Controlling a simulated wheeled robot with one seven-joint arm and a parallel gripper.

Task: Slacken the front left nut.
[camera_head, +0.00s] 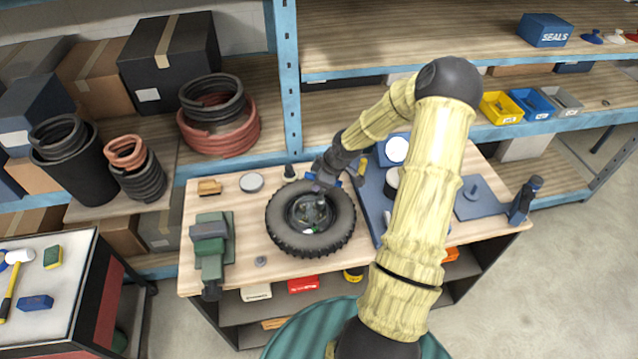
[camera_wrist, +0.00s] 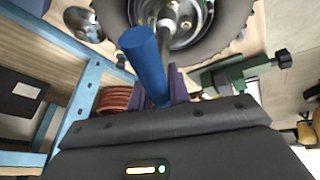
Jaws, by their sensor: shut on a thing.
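A black-tyred wheel (camera_head: 286,240) lies flat on the wooden workbench, and its grey hub shows in the middle. In the wrist view the tyre (camera_wrist: 232,12) and hub fill the top. My gripper (camera_head: 322,187) is over the far rim side of the wheel. In the wrist view its purple fingers (camera_wrist: 168,92) are shut on a blue handle (camera_wrist: 145,60). A metal shaft or socket (camera_wrist: 167,22) shows beside the handle against the hub; I cannot tell whether they are joined. The nuts are too small to tell apart, and I cannot tell whether the tool touches one.
A green vise (camera_head: 210,245) stands left of the wheel on the workbench (camera_head: 270,262). A blue-grey board (camera_head: 372,205) with round parts lies to the right. A round grey lid (camera_head: 251,182) and small dark parts lie behind. Blue shelf posts (camera_head: 288,80) rise at the back.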

